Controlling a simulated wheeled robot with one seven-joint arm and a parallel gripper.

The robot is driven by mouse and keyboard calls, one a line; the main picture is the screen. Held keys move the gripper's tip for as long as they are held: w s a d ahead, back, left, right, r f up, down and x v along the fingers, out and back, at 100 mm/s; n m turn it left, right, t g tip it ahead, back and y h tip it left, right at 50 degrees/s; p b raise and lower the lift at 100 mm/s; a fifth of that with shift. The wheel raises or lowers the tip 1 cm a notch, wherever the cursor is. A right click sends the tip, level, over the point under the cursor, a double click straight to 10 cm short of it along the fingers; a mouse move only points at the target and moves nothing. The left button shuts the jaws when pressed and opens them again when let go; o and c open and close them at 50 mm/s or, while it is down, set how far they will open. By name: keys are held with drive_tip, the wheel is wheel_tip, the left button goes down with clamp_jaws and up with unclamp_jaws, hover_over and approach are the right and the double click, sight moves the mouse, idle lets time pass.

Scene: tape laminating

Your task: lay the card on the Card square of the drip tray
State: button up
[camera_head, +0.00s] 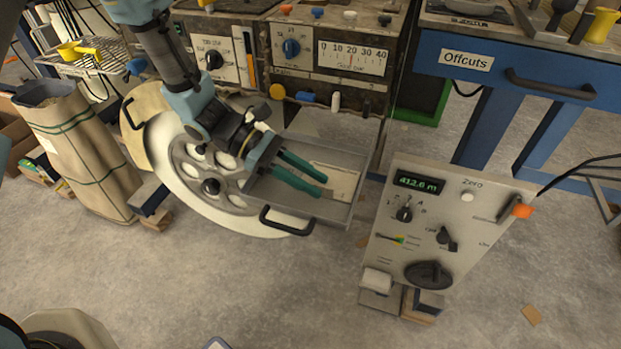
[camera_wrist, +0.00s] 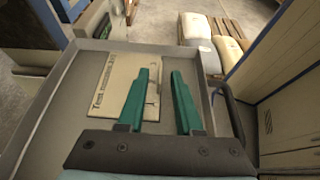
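The grey drip tray (camera_head: 354,205) is a shallow open box with a black handle at its front, and it fills much of the wrist view (camera_wrist: 62,95). A flat cream rectangle (camera_wrist: 112,78) lies on its floor, with small print along its left side and a thin line on its face. I cannot tell whether it is the card, the marked Card square, or one on the other. My gripper (camera_head: 323,186) has two teal fingers, spread apart and empty. In the wrist view the fingers (camera_wrist: 160,72) are over the tray, partly hiding the rectangle's right part.
A panel with dials (camera_head: 345,75) stands behind the tray. A meter box (camera_head: 455,220) reading 412.6 m stands to its right. A large pale wheel (camera_head: 165,165) is left of the tray. The blue Offcuts drawer (camera_head: 465,60) is at upper right. Open floor lies in front.

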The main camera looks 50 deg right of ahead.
drive_tip(key=shift+r, duration=0.2)
drive_tip(key=b+v, duration=0.1)
drive_tip(key=v, duration=1.1)
drive_tip(key=shift+w+a+b, duration=0.1)
drive_tip(key=shift+a+b, duration=0.05)
drive_tip(key=shift+b, duration=0.2)
drive_tip(key=w+a+r+m+t+y, duration=0.1)
drive_tip(key=w+a+t, duration=0.3)
drive_tip(key=a, duration=0.8)
drive_tip(key=w+a+r+m+t+y, duration=0.1)
drive_tip(key=w+a+t, duration=0.4)
drive_tip(key=a, duration=0.8)
drive_tip(key=w+a+r+m+t+y, duration=0.1)
drive_tip(key=w+a+t, duration=0.4)
drive_tip(key=a, duration=0.8)
drive_tip(key=shift+w+r+m+y, duration=0.4)
drive_tip(key=shift+w+m, duration=0.5)
drive_tip(key=shift+w, duration=0.15)
drive_tip(key=shift+r+p, duration=0.75)
drive_tip(key=shift+p, duration=0.05)
